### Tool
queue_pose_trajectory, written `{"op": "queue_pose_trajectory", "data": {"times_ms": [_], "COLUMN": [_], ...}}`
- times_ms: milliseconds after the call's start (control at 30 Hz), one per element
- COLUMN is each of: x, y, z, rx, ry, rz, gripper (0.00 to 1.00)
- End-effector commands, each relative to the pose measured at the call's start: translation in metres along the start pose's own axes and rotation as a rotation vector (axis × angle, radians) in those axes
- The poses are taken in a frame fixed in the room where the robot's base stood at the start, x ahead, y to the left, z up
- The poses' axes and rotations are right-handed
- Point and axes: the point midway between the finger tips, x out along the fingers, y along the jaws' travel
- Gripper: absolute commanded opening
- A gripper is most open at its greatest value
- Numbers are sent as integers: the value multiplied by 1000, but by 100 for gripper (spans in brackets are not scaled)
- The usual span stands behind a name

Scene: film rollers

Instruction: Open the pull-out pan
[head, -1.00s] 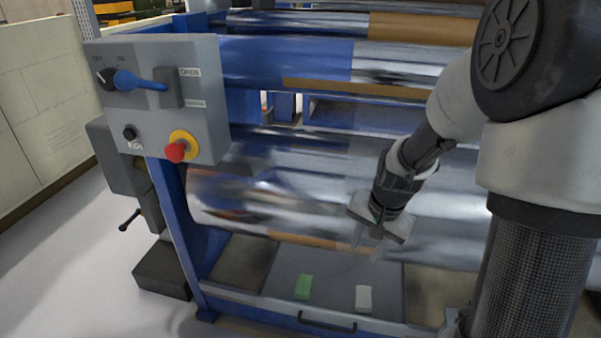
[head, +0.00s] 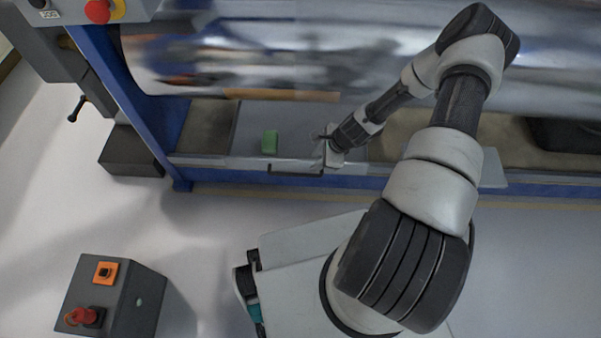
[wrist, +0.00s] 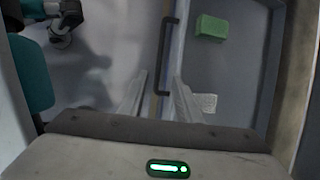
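The grey pull-out pan (head: 247,122) lies low under the big shiny roller, its front rim in line with the blue frame. Its black bar handle (head: 295,173) is on the front; in the wrist view the handle (wrist: 166,55) runs up the picture's middle. A green block (head: 269,142) and a whitish block (wrist: 204,102) lie in the pan; the whitish block is hidden by my gripper in the head view. My gripper (head: 325,150) is open and empty, at the handle's right end. In the wrist view its fingers (wrist: 158,88) are apart, either side of the handle's line; contact cannot be told.
The shiny roller (head: 215,60) hangs over the pan. A grey control box (head: 110,295) with a red button stands at lower left. A dark block (head: 132,152) sits on the floor left of the blue frame. The pale floor (head: 225,220) before the pan is clear.

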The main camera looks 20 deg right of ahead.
Motion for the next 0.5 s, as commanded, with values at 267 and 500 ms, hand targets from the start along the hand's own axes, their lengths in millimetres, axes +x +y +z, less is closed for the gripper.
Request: {"op": "queue_pose_trajectory", "data": {"times_ms": [267,500], "x": [67,114], "y": [2,2], "z": [-1,-1], "rx": [-2,-4], "ry": [0,0], "rz": [3,2], "gripper": [31,31]}}
